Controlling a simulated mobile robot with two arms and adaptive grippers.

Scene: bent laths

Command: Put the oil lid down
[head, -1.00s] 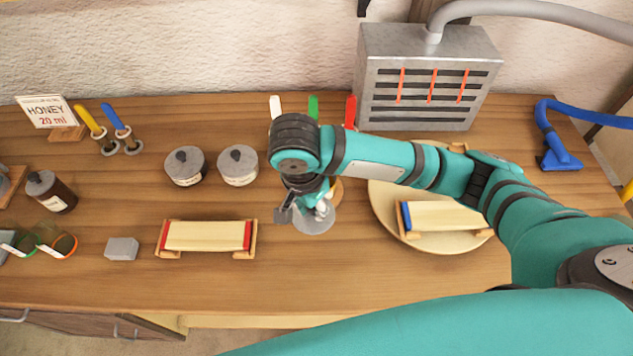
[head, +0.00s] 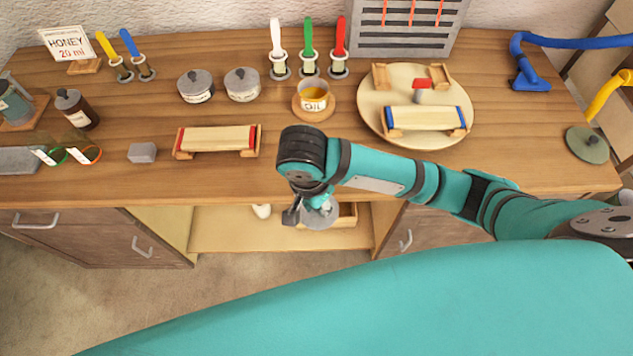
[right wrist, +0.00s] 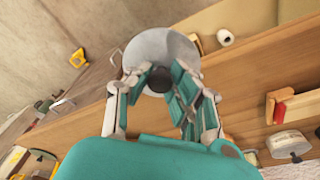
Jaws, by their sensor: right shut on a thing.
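The oil lid (head: 322,213) is a grey disc with a dark knob. My right gripper (head: 306,203) is shut on its knob and holds it in the air, in front of the bench's front edge in the head view. In the right wrist view the lid (right wrist: 158,45) shows beyond the fingers (right wrist: 170,82). The oil pot (head: 313,104) stands uncovered on a round wooden base on the bench, with amber oil inside and an OIL label. My left gripper is not in view.
The bench top (head: 300,150) is bare between the lath holder (head: 217,140) and the round board (head: 372,118). Two lidded pots (head: 242,85) stand left of the oil pot. Colour-handled brushes (head: 309,50) stand behind it. An open shelf (head: 235,230) lies below the bench.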

